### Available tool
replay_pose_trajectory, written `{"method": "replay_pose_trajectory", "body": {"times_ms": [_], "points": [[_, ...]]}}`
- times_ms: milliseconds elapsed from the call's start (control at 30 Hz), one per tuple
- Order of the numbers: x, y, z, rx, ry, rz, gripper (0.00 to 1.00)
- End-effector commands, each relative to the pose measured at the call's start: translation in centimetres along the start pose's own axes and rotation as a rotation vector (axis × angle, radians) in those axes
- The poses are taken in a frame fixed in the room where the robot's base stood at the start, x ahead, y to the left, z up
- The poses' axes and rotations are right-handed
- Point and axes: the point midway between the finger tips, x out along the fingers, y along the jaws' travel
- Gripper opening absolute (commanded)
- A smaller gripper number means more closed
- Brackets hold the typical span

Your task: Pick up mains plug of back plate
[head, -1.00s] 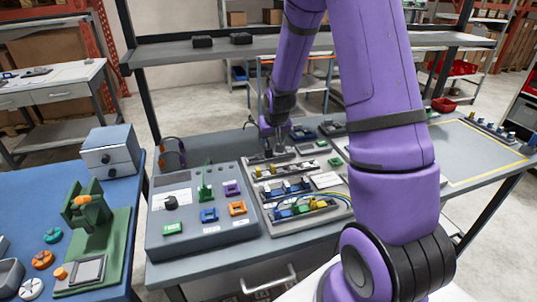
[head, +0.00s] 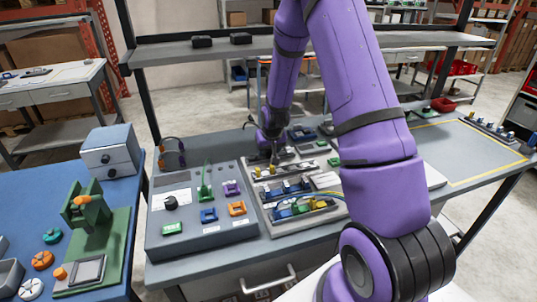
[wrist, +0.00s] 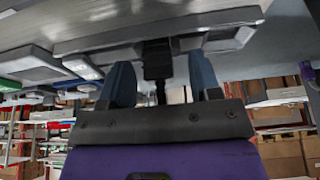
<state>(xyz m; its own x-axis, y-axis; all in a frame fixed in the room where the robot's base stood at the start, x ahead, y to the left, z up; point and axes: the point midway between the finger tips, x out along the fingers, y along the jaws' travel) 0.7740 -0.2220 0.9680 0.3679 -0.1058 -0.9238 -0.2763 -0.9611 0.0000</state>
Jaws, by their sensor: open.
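The black mains plug (wrist: 157,60) shows in the wrist view, seated against a grey plate (wrist: 160,32) that spans the top of the picture. A thin dark lead hangs from its end. My gripper (wrist: 162,82) is open, with one blue finger on each side of the plug. A gap shows between the plug and each finger. In the head view my gripper (head: 273,158) is over the far part of the grey board area on the bench. The plug is too small to make out there.
A grey control box (head: 180,225) with coloured connectors stands left of the boards. Blue and yellow connectors (head: 290,187) sit on rows nearer than my gripper. A shelf (head: 215,52) crosses behind the bench. Free bench shows inside the yellow outline (head: 465,150) at right.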

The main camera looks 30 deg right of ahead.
Motion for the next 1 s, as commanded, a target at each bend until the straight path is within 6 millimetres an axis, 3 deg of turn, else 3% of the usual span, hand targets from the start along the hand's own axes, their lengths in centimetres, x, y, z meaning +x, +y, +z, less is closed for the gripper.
{"method": "replay_pose_trajectory", "body": {"times_ms": [67,300,667,1000], "points": [[0.0,0.0,0.0,0.000,0.000,0.000,0.55],[0.0,0.0,0.0,0.000,0.000,0.000,0.01],[-0.7,0.0,-0.3,0.000,0.002,0.000,0.00],[-5.9,0.0,-2.5,0.000,0.005,0.000,0.00]]}}
